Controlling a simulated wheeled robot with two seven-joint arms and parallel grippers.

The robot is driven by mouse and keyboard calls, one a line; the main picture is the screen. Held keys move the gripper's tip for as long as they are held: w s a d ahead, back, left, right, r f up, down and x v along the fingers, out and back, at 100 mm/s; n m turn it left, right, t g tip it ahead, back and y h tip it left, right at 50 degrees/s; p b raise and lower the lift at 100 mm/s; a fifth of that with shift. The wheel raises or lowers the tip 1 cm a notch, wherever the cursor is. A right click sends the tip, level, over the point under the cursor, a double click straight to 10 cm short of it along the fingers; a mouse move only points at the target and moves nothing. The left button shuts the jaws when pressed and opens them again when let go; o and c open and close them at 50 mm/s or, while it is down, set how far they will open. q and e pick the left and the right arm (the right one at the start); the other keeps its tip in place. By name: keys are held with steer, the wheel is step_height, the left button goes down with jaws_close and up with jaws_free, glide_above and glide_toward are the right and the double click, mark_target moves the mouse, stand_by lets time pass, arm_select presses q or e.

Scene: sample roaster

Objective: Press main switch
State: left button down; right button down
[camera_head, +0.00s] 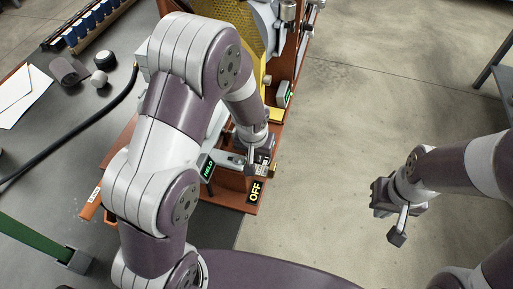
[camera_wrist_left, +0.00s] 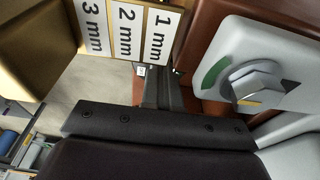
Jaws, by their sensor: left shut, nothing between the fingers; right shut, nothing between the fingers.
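The wood-coloured roaster base (camera_head: 232,188) carries a black tag reading OFF (camera_head: 255,192) at its near right corner. I cannot tell which part is the main switch; my left arm and gripper cover much of this area. My left gripper (camera_head: 262,163) is shut and empty, just above the base and behind the OFF tag. In the left wrist view its closed fingers (camera_wrist_left: 160,88) lie between a plate marked 1 mm, 2 mm, 3 mm (camera_wrist_left: 127,32) and a grey knob (camera_wrist_left: 254,84) on a pale panel. My right gripper (camera_head: 392,212) is shut and empty over the floor at right.
A green-lit display reading HOLD (camera_head: 208,169) stands left of my left gripper. Another small display (camera_head: 285,94) is farther back by the yellow mesh guard (camera_head: 225,18). A black hose (camera_head: 75,140) crosses the grey table (camera_head: 65,180). The floor right of the roaster is clear.

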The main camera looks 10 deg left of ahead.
arm_select(q)
steer(key=shift+f, duration=0.1)
steer(key=shift+s+f+b, duration=0.65)
steer(key=shift+s+f, duration=0.2)
steer(key=shift+s, duration=0.05)
arm_select(e)
steer(key=shift+s+f, duration=0.1)
steer(key=shift+f, duration=0.4)
steer(key=shift+r, duration=0.1)
arm_select(q)
steer(key=shift+w+r+p, duration=0.35)
steer(key=shift+r+p, duration=0.05)
steer(key=shift+p, duration=0.3)
steer(key=shift+w, duration=0.15)
arm_select(e)
steer(key=shift+s+r, duration=0.25)
steer(key=shift+r, duration=0.4)
arm_select(q)
steer(key=shift+w, duration=0.1)
